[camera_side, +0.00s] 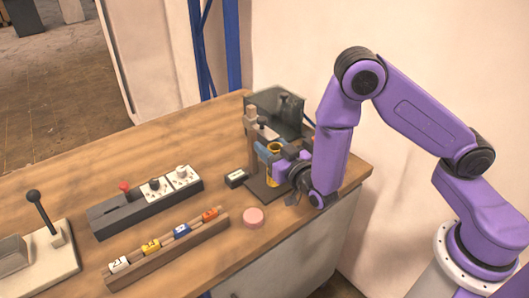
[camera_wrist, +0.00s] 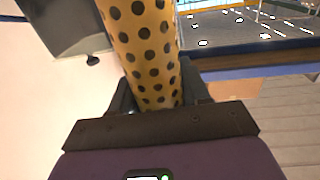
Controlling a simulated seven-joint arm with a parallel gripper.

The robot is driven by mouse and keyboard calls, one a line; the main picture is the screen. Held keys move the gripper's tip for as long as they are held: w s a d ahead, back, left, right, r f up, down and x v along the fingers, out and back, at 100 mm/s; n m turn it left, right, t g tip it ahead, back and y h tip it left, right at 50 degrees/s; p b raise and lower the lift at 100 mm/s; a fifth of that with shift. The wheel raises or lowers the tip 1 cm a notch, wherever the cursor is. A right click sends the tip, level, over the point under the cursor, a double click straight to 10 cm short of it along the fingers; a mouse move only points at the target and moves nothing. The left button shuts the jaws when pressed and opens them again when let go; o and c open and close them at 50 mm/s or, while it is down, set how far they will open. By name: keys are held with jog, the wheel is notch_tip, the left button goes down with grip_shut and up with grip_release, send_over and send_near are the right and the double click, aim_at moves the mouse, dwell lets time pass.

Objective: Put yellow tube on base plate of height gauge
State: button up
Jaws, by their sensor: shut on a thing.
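The yellow tube (camera_wrist: 148,50) with dark dots fills the middle of the wrist view, between the fingers of my gripper (camera_wrist: 160,92). In the side view a small part of the yellow tube (camera_side: 273,149) shows at my gripper (camera_side: 274,158), which is shut on it. The tube is over or beside the dark base plate (camera_side: 257,194) of the height gauge (camera_side: 252,135). The arm hides part of the plate, and I cannot tell whether the tube touches it.
A dark open box (camera_side: 283,108) stands behind the gauge. A wooden rack (camera_side: 175,254) with numbered pieces, a socket strip (camera_side: 133,211) and a lever device (camera_side: 45,250) are left. Bare wood (camera_side: 80,172) lies behind them.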

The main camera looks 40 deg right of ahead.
jog(key=shift+w+d, duration=0.1)
jog(key=shift+w, duration=0.95)
jog(key=shift+w+f, duration=0.15)
jog(key=shift+f, duration=0.75)
jog(key=shift+w+f, duration=0.15)
jog(key=shift+f, duration=0.7)
jog(key=shift+f, duration=0.1)
jog(key=o, duration=1)
